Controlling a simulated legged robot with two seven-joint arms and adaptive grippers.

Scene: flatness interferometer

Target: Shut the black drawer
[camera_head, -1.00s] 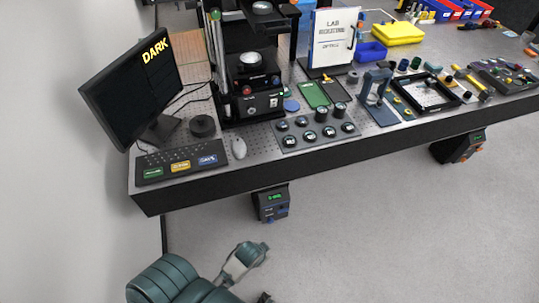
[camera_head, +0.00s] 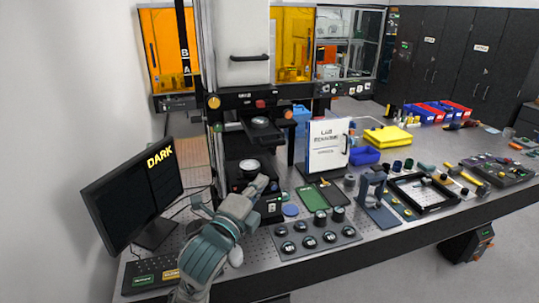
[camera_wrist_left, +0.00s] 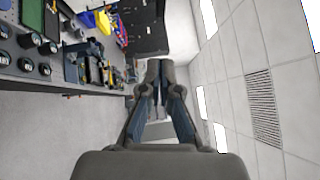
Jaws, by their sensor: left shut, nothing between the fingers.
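The black instrument (camera_head: 266,207) stands on the bench in the head view, right of the monitor. A black drawer-like stage (camera_head: 236,174) with a round silver part (camera_head: 250,166) on it sits low in its front. I cannot tell for certain that this is the drawer, nor how far out it is. My left gripper (camera_head: 263,183) is in front of the instrument's lower part and covers some of its front; contact cannot be told. In the left wrist view its fingers (camera_wrist_left: 160,65) are together and empty. My right gripper is not in view.
A monitor (camera_head: 131,192) and keyboard (camera_head: 152,274) are at the left. A plate with several round parts (camera_head: 313,241), a green board (camera_head: 311,197) and a sign (camera_head: 327,147) lie right of the instrument. An upper white panel (camera_head: 243,42) has a black handle.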

